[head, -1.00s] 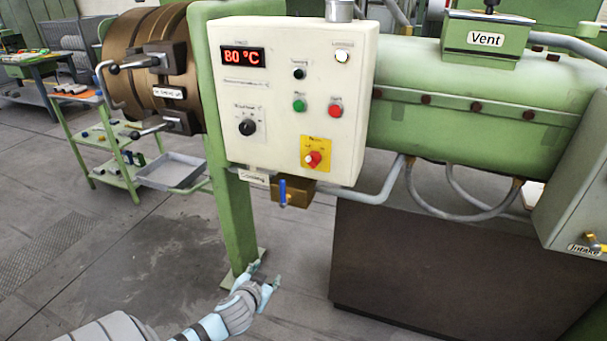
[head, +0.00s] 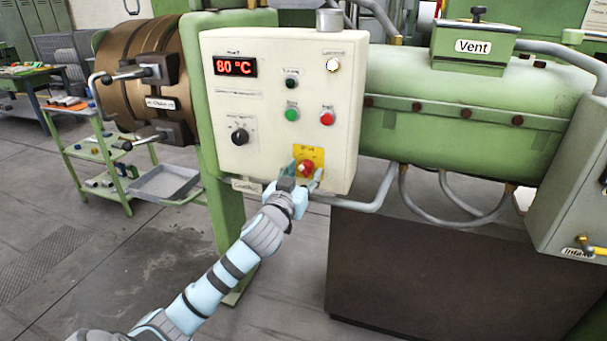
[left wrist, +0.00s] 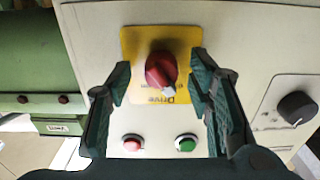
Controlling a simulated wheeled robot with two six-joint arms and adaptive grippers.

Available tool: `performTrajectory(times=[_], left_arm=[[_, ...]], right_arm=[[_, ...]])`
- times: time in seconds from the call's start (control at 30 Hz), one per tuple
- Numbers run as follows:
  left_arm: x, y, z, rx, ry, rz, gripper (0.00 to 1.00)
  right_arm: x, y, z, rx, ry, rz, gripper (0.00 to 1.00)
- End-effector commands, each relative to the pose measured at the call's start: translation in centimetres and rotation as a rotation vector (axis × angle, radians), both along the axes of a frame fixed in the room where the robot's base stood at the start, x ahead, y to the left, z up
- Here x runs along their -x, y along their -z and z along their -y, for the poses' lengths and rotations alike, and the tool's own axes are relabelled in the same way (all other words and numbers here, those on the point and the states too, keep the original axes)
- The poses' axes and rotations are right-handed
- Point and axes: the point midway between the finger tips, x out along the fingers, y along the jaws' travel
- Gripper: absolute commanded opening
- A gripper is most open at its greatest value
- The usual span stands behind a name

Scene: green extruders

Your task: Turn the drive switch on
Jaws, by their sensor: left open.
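The drive switch is a red rotary knob (head: 306,168) on a yellow plate (head: 318,155), low on the white control box (head: 346,110). In the left wrist view the red knob (left wrist: 160,70), with a pale pointer, sits on the yellow plate marked Drive (left wrist: 131,42), upside down. My left gripper (head: 304,177) is open in front of the knob. In the left wrist view its fingers (left wrist: 160,78) stand apart on either side of the knob, with visible gaps. I cannot tell the depth between fingertips and plate. My right gripper is not in view.
The box also bears an 80 °C display (head: 235,66), a black selector (head: 239,136), a green button (head: 291,114) and a red button (head: 327,118). A grey pipe (head: 375,190) runs below it at the right. A green cart (head: 105,155) stands at the left.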

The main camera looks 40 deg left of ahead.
Motion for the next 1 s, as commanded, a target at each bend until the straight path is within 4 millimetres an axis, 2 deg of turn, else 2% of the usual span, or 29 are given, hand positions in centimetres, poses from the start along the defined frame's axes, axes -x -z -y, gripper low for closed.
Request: performTrajectory(times=[0.27, 0.57, 1.0], left_arm=[[-0.32, 0.03, -0.10, -0.001, 0.000, -0.001, 0.47], [-0.30, 0.03, -0.08, -0.001, 0.001, -0.001, 0.01], [-0.31, -0.13, -0.10, -0.070, 0.000, -0.027, 0.00]], right_arm=[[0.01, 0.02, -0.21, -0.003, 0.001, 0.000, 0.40], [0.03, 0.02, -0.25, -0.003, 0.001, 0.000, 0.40], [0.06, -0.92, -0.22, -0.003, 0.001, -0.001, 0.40]])
